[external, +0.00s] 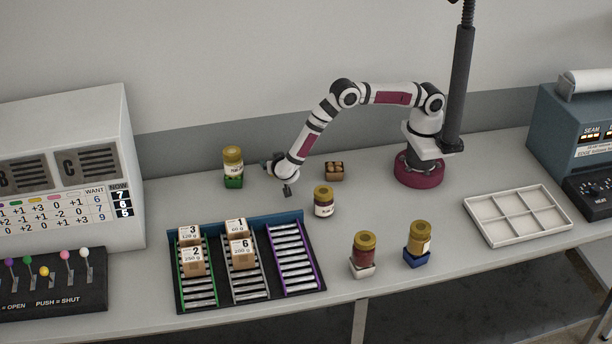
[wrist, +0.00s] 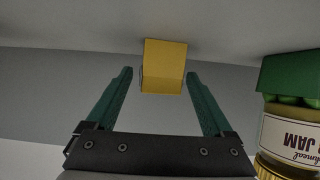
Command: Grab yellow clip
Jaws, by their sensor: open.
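The yellow clip (wrist: 164,66) shows as a yellow block at the top middle of the wrist view. It lies between and just beyond the two green fingertips of my gripper (wrist: 158,76). The fingers are spread, with a gap visible on each side of the clip, and hold nothing. In the external view my gripper (external: 266,166) is low over the back of the table, right of a jar on a green base. I cannot make out the clip in the external view; the gripper may hide it.
The jar on the green base (external: 233,168) stands close left of my gripper; its label shows at the wrist view's right edge (wrist: 290,135). A dark jar (external: 323,202) and a small brown box (external: 334,171) stand to the right. A lane rack (external: 220,298) holding cartons lies in front.

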